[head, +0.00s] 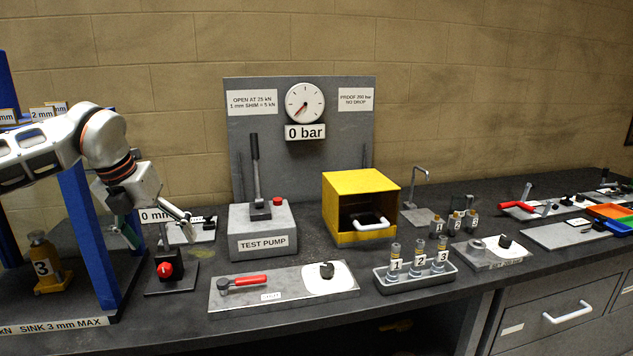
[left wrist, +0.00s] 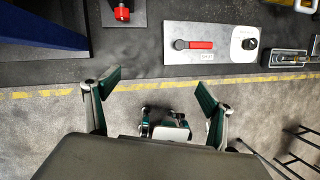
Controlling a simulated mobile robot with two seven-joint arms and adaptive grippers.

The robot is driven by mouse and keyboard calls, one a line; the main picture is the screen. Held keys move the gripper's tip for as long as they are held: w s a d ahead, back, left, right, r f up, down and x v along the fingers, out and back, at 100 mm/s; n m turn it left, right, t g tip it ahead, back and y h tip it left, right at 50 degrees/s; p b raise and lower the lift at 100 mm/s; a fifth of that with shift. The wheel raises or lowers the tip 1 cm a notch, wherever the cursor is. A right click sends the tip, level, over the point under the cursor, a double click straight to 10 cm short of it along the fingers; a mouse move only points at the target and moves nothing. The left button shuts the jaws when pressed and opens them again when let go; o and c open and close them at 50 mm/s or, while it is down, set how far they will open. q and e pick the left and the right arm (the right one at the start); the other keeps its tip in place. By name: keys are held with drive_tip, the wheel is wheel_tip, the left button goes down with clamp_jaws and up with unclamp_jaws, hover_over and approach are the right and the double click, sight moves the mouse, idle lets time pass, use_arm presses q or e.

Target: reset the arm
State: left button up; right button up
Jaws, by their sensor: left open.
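My left arm comes in from the left in the head view. Its left gripper (head: 158,232) is open and empty, in front of the blue press frame (head: 88,235) and near the red knob (head: 165,270) on its dark stand. In the left wrist view the two fingers of the left gripper (left wrist: 158,82) are spread wide with nothing between them. Beyond them lie the bench's front edge and the grey floor. The red knob (left wrist: 122,13) shows at the top there.
The test pump (head: 263,235) stands behind a plate with a red-handled tool (head: 243,282). Right of these are an open yellow box (head: 340,190), a rack of numbered cylinders (head: 415,280) and several trays.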

use_arm(q)
drive_tip(key=s+d+f+m+g+h, duration=0.1)
drive_tip(key=s+d+f+h, duration=0.2)
drive_tip(key=d, duration=0.5)
drive_tip(key=s+d+f+m+g+h, duration=0.15)
drive_tip(key=d+f, duration=0.25)
drive_tip(key=d, duration=0.4)
drive_tip(key=s+d+f+m+g+h, duration=0.1)
drive_tip(key=s+d+f+h, duration=0.25)
drive_tip(key=d, duration=0.35)
drive_tip(key=s+d+r+n+t+h, duration=0.1)
drive_tip(key=s+d+n+h, duration=0.3)
drive_tip(key=d, duration=0.3)
drive_tip(key=s+d+n+t+h, duration=0.2)
drive_tip(key=s+d+n+h, duration=0.1)
drive_tip(key=d+h, duration=0.35)
drive_tip(key=w+a+f+n+t+y, duration=0.1)
drive_tip(key=a+f+n+t+y, duration=1.1)
drive_tip(key=f+n, duration=0.7)
drive_tip(key=s+a+f+n+g+y, duration=0.2)
drive_tip(key=s+a+f+n, duration=0.2)
drive_tip(key=s+a+f, duration=0.2)
drive_tip(key=s+a+f+n+g+y, duration=0.2)
drive_tip(key=s+a+f+n, duration=0.3)
drive_tip(key=s+f, duration=0.5)
wheel_tip(320, 180, down, 2)
drive_tip(key=shift+s+a+f+y, duration=0.1)
drive_tip(key=shift+s+a+y, duration=0.2)
drive_tip(key=shift+a+y, duration=0.75)
